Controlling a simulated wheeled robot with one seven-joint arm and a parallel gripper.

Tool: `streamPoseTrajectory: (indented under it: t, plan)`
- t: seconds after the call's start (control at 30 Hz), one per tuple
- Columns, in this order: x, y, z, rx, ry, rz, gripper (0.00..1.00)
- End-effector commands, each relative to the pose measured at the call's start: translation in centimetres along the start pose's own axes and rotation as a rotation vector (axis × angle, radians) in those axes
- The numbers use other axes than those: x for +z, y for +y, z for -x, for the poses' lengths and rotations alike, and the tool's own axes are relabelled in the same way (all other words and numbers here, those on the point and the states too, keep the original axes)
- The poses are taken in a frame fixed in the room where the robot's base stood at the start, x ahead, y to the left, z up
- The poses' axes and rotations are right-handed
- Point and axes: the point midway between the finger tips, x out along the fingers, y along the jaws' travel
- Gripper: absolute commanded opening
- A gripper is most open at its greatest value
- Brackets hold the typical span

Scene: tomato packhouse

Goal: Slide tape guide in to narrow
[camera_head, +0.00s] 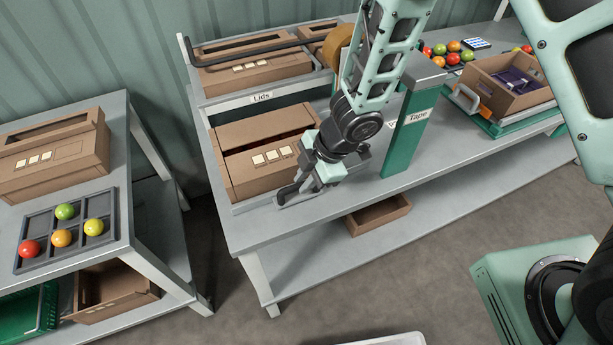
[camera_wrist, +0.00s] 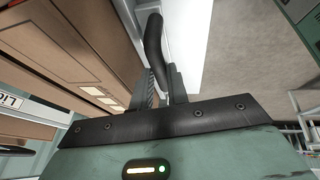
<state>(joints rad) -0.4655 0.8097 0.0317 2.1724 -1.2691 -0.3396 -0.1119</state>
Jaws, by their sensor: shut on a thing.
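My gripper (camera_head: 293,183) is low at the front edge of the packing bench and shut on a dark upright handle (camera_wrist: 153,45). The handle rises between the two fingers in the wrist view and seems to belong to the tape guide. The guide's dark foot (camera_head: 285,195) shows beside the gripper in the head view; the rest is hidden behind my gripper. A brown carton (camera_head: 232,133) lies just behind and left of the gripper. Whether the guide touches the carton cannot be told. The green tape post (camera_head: 408,130), labelled "Tape", stands right of my arm.
A brown tape roll (camera_head: 338,45) and the lids shelf (camera_head: 262,98) are behind. An open carton (camera_head: 505,88) sits on a green stand at the right. A side table at left holds a dark tray (camera_head: 38,228) with tomatoes. The bench (camera_head: 330,205) is bare along its front edge.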

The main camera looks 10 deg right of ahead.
Motion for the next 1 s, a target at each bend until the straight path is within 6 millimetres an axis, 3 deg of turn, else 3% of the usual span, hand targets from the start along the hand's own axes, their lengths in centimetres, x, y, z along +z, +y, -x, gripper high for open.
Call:
streamPoseTrajectory:
  t: [0.13, 0.17, 0.2, 0.23, 0.53, 0.67, 1.0]
  plan:
    - [0.1, 0.7, 0.1, 0.015, -0.001, -0.001, 0.00]
    - [0.1, 0.7, 0.1, 0.015, -0.001, -0.001, 0.22]
    - [0.1, 0.7, 0.1, 0.015, -0.001, -0.001, 0.33]
    - [0.1, 0.7, 0.1, 0.015, -0.001, -0.001, 0.38]
    - [0.0, 0.5, 0.1, 0.010, 0.000, -0.001, 0.38]
    - [0.0, 0.5, 1.1, 0.011, 0.000, 0.000, 0.38]
    - [-0.1, 0.6, 8.6, 0.013, 0.000, -0.001, 0.38]
